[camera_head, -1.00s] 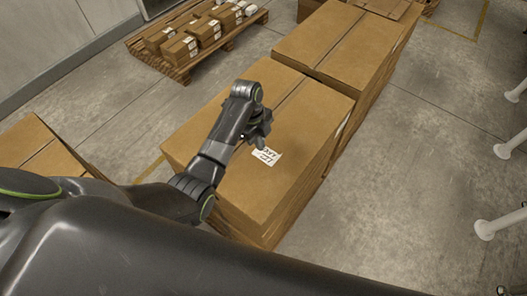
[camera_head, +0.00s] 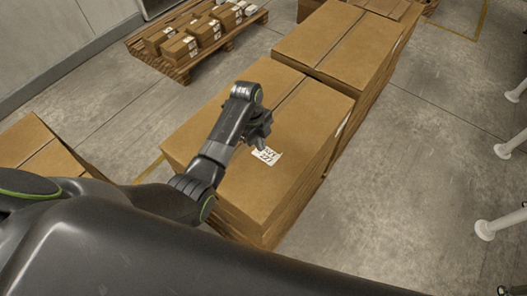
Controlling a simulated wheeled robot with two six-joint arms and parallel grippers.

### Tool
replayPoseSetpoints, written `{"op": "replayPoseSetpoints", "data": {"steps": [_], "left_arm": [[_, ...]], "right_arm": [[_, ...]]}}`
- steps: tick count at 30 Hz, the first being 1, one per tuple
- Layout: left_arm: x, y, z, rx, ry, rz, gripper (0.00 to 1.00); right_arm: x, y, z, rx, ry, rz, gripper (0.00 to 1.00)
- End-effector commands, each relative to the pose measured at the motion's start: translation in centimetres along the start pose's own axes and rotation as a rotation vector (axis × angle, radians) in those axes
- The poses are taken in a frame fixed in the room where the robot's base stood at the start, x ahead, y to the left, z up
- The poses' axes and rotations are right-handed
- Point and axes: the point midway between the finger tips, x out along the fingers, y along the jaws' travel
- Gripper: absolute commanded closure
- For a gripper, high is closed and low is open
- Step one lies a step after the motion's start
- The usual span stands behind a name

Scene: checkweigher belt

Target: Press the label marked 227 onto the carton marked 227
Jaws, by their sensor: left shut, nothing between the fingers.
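A large brown carton (camera_head: 292,122) stands in the middle of the camera_head view, with a tape seam along its top. The print looks like 227 but is small and turned. My left gripper (camera_head: 262,143) is shut and empty, with its fingertips right at the label's upper edge. I cannot tell whether the fingertips touch the label. My right gripper is not in view.
Another large carton (camera_head: 345,45) stands behind, close to the first. A pallet (camera_head: 180,70) with several small labelled cartons lies at the upper left. A further carton (camera_head: 45,155) is at the left edge. White posts (camera_head: 500,222) stand at the right; the floor between is clear.

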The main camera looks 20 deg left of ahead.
Motion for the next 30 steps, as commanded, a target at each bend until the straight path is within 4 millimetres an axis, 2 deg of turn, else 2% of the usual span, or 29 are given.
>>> {"op": "replayPoseSetpoints", "data": {"steps": [15, 26, 30], "left_arm": [[0.84, 0.02, 0.14, 0.000, 0.000, 0.001, 1.00], [0.77, 0.04, 0.12, 0.000, 0.001, 0.001, 1.00], [0.12, 0.03, -0.01, 0.000, 0.001, 0.001, 1.00]], "right_arm": [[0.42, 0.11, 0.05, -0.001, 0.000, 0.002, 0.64], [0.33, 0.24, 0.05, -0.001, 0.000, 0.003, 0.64], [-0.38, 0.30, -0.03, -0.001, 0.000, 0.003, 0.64]]}}
